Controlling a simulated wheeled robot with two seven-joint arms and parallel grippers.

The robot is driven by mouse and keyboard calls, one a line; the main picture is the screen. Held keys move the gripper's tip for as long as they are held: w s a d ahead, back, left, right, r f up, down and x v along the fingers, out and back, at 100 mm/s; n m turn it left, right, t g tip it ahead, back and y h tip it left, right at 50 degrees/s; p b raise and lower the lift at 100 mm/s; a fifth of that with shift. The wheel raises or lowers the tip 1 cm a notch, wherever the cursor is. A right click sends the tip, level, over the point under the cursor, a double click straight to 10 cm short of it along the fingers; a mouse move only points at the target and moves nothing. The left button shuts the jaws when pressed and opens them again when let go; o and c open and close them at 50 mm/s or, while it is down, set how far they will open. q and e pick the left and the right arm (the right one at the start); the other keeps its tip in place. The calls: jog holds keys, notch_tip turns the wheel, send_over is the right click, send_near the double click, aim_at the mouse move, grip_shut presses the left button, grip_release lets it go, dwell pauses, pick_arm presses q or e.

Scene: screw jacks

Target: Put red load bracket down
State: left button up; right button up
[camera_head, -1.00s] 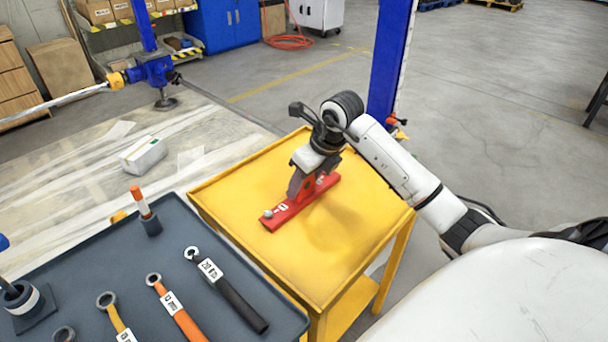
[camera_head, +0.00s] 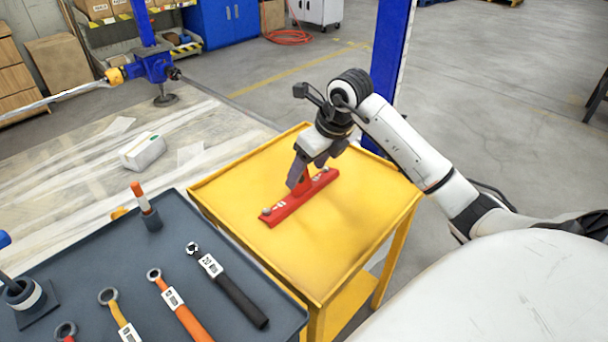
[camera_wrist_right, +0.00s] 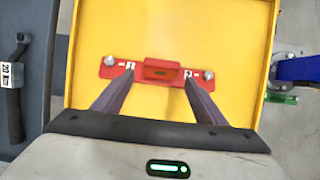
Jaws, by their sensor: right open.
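The red load bracket (camera_head: 298,198) lies flat on the yellow cart top (camera_head: 350,220). It is a long red bar with a bolt near each end and a raised block in the middle. In the right wrist view the bracket (camera_wrist_right: 158,72) lies crosswise ahead of the fingers. My right gripper (camera_head: 297,180) is just above the bracket's middle in the head view. In the right wrist view its two fingers (camera_wrist_right: 157,82) are spread wide, with the raised block between and beyond their tips, apart from both. My left gripper is not in view.
A dark grey tool tray (camera_head: 235,270) with several wrenches, including a black-handled one (camera_head: 235,290), stands beside the cart at lower left. A blue post (camera_head: 388,75) rises behind the cart. The cart top around the bracket is clear.

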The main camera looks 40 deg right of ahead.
jog(key=v, duration=0.8)
dwell(0.4)
